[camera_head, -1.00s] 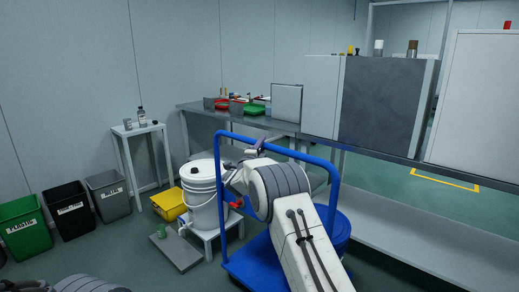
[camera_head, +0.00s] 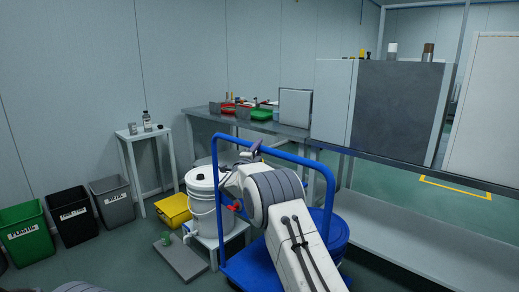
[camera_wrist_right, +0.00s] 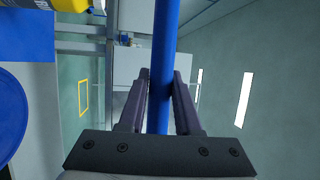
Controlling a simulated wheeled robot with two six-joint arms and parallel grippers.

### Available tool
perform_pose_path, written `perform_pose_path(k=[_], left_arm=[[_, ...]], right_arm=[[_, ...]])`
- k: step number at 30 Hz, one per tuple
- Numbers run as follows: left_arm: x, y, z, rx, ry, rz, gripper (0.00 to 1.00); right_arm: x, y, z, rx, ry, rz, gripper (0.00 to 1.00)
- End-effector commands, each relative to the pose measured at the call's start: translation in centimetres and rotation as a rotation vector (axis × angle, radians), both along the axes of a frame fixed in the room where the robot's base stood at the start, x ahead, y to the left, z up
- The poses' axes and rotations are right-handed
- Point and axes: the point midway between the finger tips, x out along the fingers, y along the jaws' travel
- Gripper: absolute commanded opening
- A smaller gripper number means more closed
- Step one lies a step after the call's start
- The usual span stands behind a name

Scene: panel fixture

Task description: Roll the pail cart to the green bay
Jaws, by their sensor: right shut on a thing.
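The blue cart stands in front of me, with its push handle (camera_head: 331,195) upright and its flat deck (camera_head: 244,268) low. A blue round pail (camera_head: 336,240) sits on the deck, partly hidden by my right arm. My right gripper (camera_head: 250,151) is at the handle's top bar. In the right wrist view, my right gripper (camera_wrist_right: 159,100) is shut on the blue handle bar (camera_wrist_right: 163,60), which runs between its fingers. A yellow outline (camera_head: 456,188) marks green floor beyond the bench at right; I cannot tell whether it is the green bay. My left gripper is out of view.
A white bucket (camera_head: 202,205) on a low stand (camera_head: 232,240) is close to the cart's left side. A grey plate (camera_head: 181,261) and yellow bin (camera_head: 172,210) lie further left. A long bench with a lower shelf (camera_head: 420,235) borders the right.

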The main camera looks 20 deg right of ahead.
Motion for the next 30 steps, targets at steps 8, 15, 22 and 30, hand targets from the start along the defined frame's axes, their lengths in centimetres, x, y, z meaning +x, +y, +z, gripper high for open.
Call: perform_pose_path(k=[8, 15, 22, 30], left_arm=[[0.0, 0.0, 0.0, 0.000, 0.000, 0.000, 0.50], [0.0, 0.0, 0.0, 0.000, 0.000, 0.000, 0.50], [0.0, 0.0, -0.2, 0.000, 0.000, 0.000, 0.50], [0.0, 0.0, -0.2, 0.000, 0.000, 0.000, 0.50]], right_arm=[[0.0, 0.1, -0.1, 0.001, 0.001, 0.001, 0.62], [-0.1, 0.2, 0.0, 0.000, 0.000, 0.001, 0.62], [-2.0, 1.9, -0.5, 0.000, 0.002, 0.003, 0.62], [-5.8, 5.3, -1.5, 0.000, 0.003, 0.004, 0.62]])
